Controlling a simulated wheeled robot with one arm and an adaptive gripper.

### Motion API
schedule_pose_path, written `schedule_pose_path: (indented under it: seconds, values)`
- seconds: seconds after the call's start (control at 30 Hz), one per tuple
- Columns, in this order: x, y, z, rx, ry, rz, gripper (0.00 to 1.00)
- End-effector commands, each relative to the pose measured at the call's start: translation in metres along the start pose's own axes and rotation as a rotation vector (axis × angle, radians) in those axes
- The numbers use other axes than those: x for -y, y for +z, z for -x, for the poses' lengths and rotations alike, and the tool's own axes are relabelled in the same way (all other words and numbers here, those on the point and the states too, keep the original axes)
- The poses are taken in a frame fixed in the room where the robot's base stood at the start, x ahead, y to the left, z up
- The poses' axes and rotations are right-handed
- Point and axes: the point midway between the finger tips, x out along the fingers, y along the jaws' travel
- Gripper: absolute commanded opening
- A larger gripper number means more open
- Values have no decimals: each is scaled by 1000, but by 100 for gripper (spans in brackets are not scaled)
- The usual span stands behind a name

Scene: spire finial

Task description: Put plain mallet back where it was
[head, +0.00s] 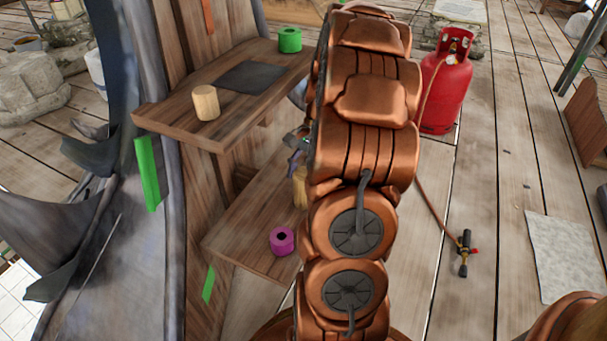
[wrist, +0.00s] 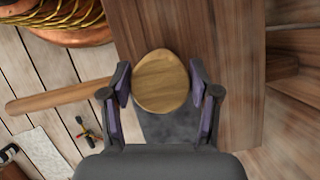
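The plain mallet's round wooden head (wrist: 161,81) sits between the two fingers of my gripper (wrist: 160,85) in the wrist view. The finger pads appear to touch it on both sides. A wooden handle (wrist: 60,97) runs out to the left; its join with the head is hidden behind the left finger. Below the head is a dark grey patch (wrist: 172,128) on a wooden shelf. In the head view the tan head (head: 300,187) shows only partly beside my arm, over the lower shelf (head: 238,238). Whether it rests on the shelf cannot be told.
A magenta ring (head: 282,240) lies on the lower shelf near the mallet. The upper shelf (head: 165,118) holds a wooden cylinder (head: 206,103), a dark patch (head: 251,78) and a green ring (head: 290,40). A red gas cylinder (head: 446,85) and a torch (head: 464,252) are on the floor at right.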

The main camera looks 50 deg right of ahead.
Motion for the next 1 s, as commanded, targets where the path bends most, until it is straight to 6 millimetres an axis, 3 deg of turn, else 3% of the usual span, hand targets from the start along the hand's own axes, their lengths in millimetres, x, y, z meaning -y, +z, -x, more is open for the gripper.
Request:
schedule_pose_path:
  seconds: [0.2,0.57,1.0]
  values:
    - [0,0,0,0,0,0,84]
    - [0,1,2,-1,0,0,84]
    - [1,1,78,-4,-3,0,84]
